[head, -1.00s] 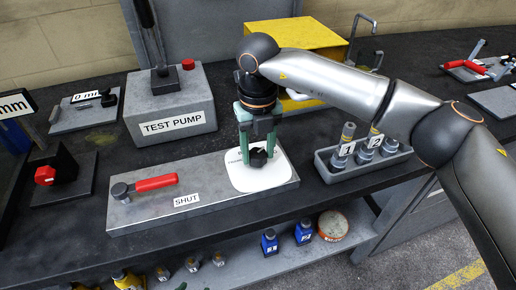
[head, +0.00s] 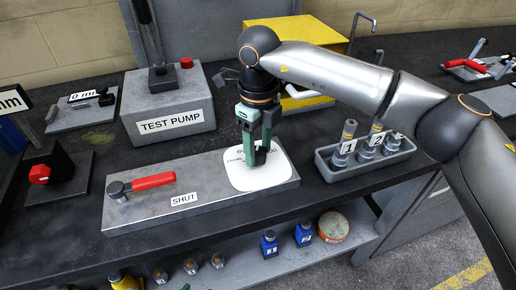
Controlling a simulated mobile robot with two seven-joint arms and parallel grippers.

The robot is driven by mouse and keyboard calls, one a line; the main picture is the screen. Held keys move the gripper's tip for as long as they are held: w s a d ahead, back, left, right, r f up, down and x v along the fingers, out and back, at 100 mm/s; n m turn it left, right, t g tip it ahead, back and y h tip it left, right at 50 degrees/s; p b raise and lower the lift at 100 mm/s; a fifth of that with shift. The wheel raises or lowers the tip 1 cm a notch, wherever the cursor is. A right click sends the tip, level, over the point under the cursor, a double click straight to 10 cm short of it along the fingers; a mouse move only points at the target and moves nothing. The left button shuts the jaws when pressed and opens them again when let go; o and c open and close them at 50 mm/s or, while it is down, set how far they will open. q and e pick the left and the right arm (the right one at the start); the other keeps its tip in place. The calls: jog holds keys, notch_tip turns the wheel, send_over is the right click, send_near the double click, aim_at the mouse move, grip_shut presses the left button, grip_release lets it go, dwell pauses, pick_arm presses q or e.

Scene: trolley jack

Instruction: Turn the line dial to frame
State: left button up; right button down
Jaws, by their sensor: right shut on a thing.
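The line dial has a white rounded face plate (head: 262,178) with small dark lettering, set on the right part of a grey metal panel (head: 210,204). My right gripper (head: 256,160) points down over the plate, shut on the dark dial knob, which its fingers mostly hide. The lettering on the plate is too small and covered to read fully, so I cannot tell which mark the knob points to. A red-handled lever (head: 152,182) lies on the left of the same panel, with a label reading SHUT (head: 184,199). My left gripper is not in view.
The TEST PUMP box (head: 168,106) stands behind the panel, and a yellow box (head: 318,38) stands further back. A grey tray (head: 366,160) with numbered fittings is close on the right. Blue bottles (head: 270,242) stand on the shelf below.

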jog(key=n, duration=0.4)
jog(key=shift+w+n, duration=0.1)
jog(key=shift+n, duration=0.3)
jog(key=n, duration=0.4)
jog(key=shift+w+r, duration=0.1)
jog(key=n, duration=0.5)
jog(key=shift+w+n, duration=0.1)
jog(key=shift+n, duration=1.7)
jog(key=shift+a, duration=0.1)
jog(key=shift+c, duration=1.4)
grip_release()
